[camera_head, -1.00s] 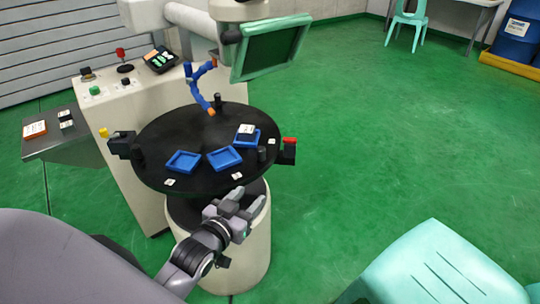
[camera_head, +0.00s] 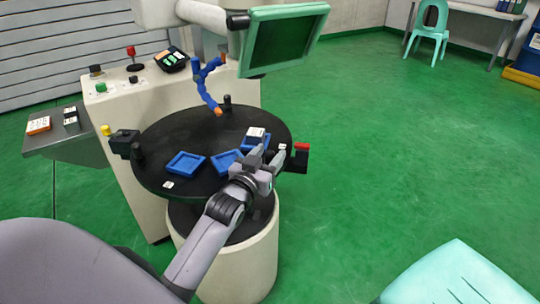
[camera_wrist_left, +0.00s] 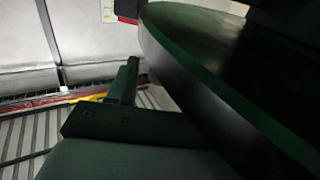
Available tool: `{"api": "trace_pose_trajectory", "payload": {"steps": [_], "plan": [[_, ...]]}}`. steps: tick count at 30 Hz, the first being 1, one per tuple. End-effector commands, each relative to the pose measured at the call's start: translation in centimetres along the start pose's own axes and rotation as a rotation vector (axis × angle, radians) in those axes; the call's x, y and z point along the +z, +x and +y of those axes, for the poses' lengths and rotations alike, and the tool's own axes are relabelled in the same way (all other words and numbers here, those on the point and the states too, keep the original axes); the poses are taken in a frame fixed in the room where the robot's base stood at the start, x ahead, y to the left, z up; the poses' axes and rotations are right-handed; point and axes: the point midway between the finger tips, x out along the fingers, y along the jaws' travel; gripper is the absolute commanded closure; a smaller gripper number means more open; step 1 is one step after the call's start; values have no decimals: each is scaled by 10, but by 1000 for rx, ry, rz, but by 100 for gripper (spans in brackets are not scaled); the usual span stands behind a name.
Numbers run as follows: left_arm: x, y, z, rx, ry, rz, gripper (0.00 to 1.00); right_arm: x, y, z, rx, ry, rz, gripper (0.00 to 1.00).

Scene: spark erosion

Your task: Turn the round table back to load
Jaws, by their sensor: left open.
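The round table (camera_head: 190,137) is a black disc on a pale drum-like base, with blue square trays on top. Upright black pegs stand near its rim, one at the back (camera_head: 227,103) and one at the left (camera_head: 138,153). My left gripper (camera_head: 269,155) is open at the disc's right front edge, its fingers pointing away and covering part of the rim and the right-hand peg. I cannot tell whether it touches the peg. In the left wrist view the disc's edge (camera_wrist_left: 205,80) runs close and diagonally. My right gripper is not in view.
A black block with a red top (camera_head: 302,152) sits beside the disc's right edge. Another black block (camera_head: 124,143) sits at its left. A blue jointed hose (camera_head: 205,85) and a green-framed screen (camera_head: 283,42) hang above.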

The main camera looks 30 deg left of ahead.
Motion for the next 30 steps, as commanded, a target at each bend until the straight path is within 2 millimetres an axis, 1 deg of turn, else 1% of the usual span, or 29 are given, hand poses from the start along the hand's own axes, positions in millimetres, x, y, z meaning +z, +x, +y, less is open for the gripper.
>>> {"api": "trace_pose_trajectory", "payload": {"steps": [4, 13, 14, 15, 17, 18, 19, 25, 30], "plan": [[0, 9, 0, 0, 0, 0, 49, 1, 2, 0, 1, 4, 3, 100], [0, 10, 0, 0, 0, -1, 49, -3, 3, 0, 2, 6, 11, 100], [0, 10, 0, 0, 1, -1, 53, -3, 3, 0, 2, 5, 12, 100], [0, 10, 0, 0, 0, -1, 66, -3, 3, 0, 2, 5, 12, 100], [0, 10, 0, 0, 1, -1, 85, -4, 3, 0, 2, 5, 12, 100], [0, 10, 0, 0, 1, -1, 98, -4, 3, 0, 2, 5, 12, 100], [0, 10, 0, 0, 1, -1, 100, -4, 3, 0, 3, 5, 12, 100], [0, 10, 0, 3, 1, -1, 100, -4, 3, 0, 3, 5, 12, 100], [-1, 5, -2, 25, 4, -1, 100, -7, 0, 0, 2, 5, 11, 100]]}}
